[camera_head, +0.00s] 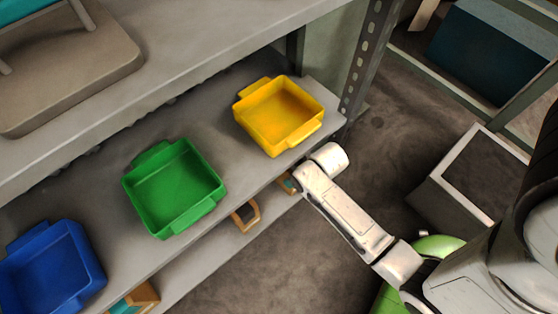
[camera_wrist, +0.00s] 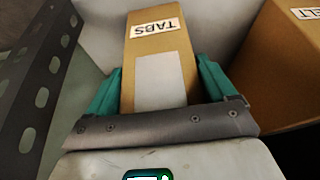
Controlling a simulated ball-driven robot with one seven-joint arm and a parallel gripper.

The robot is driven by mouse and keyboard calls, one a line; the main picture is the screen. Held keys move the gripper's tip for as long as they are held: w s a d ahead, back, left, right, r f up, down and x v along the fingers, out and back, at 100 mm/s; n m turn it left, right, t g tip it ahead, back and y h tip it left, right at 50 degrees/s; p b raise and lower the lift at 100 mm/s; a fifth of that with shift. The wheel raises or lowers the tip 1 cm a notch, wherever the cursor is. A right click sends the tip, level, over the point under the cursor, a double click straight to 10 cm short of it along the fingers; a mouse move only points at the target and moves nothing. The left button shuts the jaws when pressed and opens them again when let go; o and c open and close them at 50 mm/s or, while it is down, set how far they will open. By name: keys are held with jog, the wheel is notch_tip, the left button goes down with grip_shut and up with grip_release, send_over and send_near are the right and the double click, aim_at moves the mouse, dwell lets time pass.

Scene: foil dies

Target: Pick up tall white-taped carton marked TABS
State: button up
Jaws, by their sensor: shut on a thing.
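The tall carton marked TABS (camera_wrist: 180,58) is a brown box with a white label and a pale white patch on its face, seen in the wrist view. The label reads upside down there. My gripper (camera_wrist: 158,88) has its two teal fingers on either side of the carton and is shut on it. The carton's lower end is hidden behind the gripper body. In the head view my white arm reaches down toward the lower shelf edge; the gripper and the carton are not visible there.
A second brown carton (camera_wrist: 285,60) with a partly seen label stands right of the held one. A perforated metal post (camera_wrist: 45,85) is close on the left.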

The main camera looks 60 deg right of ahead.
jog(key=shift+r, duration=0.3)
